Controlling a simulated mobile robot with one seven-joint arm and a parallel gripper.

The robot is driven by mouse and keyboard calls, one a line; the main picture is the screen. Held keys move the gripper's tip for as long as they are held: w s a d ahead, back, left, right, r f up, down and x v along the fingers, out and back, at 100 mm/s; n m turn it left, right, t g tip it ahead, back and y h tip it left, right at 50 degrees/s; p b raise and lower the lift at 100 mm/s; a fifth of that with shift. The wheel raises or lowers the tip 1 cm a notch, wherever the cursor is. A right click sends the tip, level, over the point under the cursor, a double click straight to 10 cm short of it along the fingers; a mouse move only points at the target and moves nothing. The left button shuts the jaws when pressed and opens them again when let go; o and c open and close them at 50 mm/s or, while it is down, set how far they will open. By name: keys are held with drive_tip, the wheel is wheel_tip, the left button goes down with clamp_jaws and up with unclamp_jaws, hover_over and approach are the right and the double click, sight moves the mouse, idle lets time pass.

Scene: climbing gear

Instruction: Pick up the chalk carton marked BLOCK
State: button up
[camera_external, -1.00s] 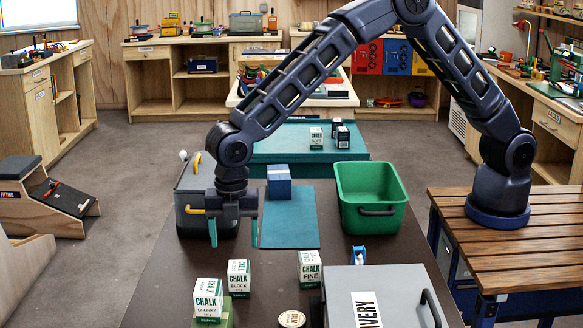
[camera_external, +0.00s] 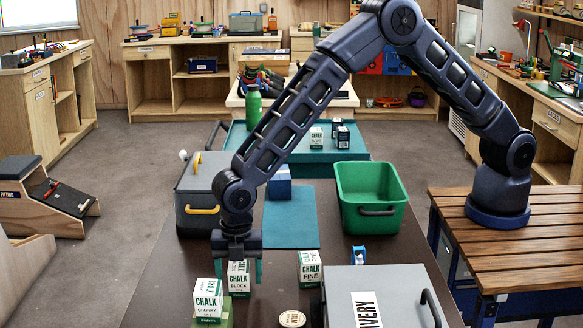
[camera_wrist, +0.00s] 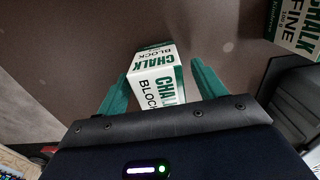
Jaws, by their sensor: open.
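The chalk carton marked BLOCK (camera_external: 238,281) stands upright on the dark table, white with a green lower part. In the wrist view the BLOCK carton (camera_wrist: 154,80) lies between the two teal fingers. My gripper (camera_external: 237,272) points down over it, its fingers on either side of the carton's upper part. In the wrist view my gripper (camera_wrist: 160,84) is open, with a small gap visible beside the carton. The carton's top is partly hidden by my gripper in the external view.
The CHUNKY carton (camera_external: 208,298) stands on a green block close at the left front. The FINE carton (camera_external: 310,268) stands to the right. A round balm tin (camera_external: 292,319) and a grey DELIVERY box (camera_external: 380,297) are at the front. A green bin (camera_external: 371,195) stands farther back.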

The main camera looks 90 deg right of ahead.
drive_tip(key=c, duration=1.1)
drive_tip(key=shift+r, duration=0.1)
